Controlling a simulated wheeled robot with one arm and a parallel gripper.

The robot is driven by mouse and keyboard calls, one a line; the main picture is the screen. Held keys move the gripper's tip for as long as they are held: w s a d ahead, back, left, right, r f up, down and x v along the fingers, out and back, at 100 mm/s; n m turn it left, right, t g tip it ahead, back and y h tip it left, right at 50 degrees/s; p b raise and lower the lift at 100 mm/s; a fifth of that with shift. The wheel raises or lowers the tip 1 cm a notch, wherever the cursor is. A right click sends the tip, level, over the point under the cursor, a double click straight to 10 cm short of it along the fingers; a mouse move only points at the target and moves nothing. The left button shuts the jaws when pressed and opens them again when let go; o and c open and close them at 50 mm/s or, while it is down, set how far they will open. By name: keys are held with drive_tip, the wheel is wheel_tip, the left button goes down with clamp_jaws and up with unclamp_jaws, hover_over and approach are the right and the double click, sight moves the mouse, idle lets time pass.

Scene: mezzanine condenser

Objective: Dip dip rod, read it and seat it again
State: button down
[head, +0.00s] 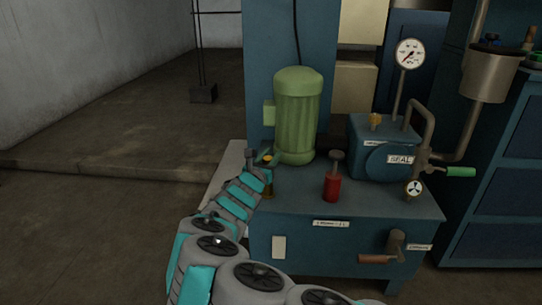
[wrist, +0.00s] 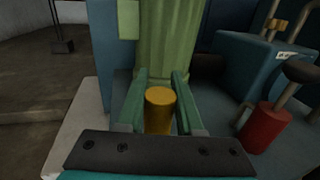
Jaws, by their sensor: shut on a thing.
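My gripper (head: 264,157) is over the left part of the blue tank top, in front of the green motor. In the wrist view my gripper (wrist: 160,80) has its two green fingers on either side of a yellow cylinder, which I take to be the grip of the dip rod (wrist: 160,108); they are shut on it. In the head view a bit of yellow shows at the fingers, and a brass-coloured upright piece (head: 268,188) shows just below them. I cannot tell whether the rod is seated or partly raised; its lower part is hidden.
The green motor (head: 297,115) stands close behind my gripper. To the right are a red container (head: 332,188) with a grey top, a blue pump box (head: 384,150), a dial gauge (head: 410,54) and a green-handled lever (head: 460,171).

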drive_tip(key=shift+f+b, duration=0.3)
drive_tip(key=shift+f, duration=0.15)
drive_tip(key=shift+c, duration=2.4)
unclamp_jaws()
drive_tip(key=v, duration=0.7)
drive_tip(key=shift+s, duration=0.4)
drive_tip(key=shift+a, duration=0.15)
